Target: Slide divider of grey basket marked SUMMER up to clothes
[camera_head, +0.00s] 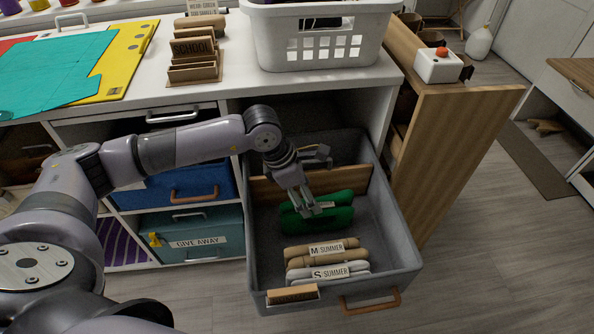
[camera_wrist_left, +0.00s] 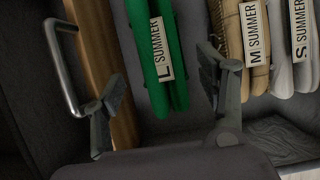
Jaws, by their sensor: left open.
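The grey basket (camera_head: 395,215) is pulled out of the shelving. Its wooden divider (camera_head: 350,178) stands across the back part and shows at the left in the left wrist view (camera_wrist_left: 92,45). In front of it lie green clothes (camera_head: 335,218), labelled L SUMMER in the wrist view (camera_wrist_left: 178,60). Tan clothes marked M SUMMER (camera_head: 297,252) and white clothes marked S SUMMER (camera_head: 357,269) lie nearer the basket's front. My left gripper (camera_head: 304,208) is open above the green clothes; in the wrist view one finger overlaps the divider. Contact cannot be told. My right gripper is out of view.
A wooden tag (camera_head: 292,294) and handle (camera_head: 370,302) are on the basket's front. A metal handle (camera_wrist_left: 68,70) shows left of the divider. A white laundry basket (camera_head: 320,35) stands on the counter above. A wooden panel (camera_head: 440,150) stands right; a teal GIVE AWAY bin (camera_head: 190,232) is left.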

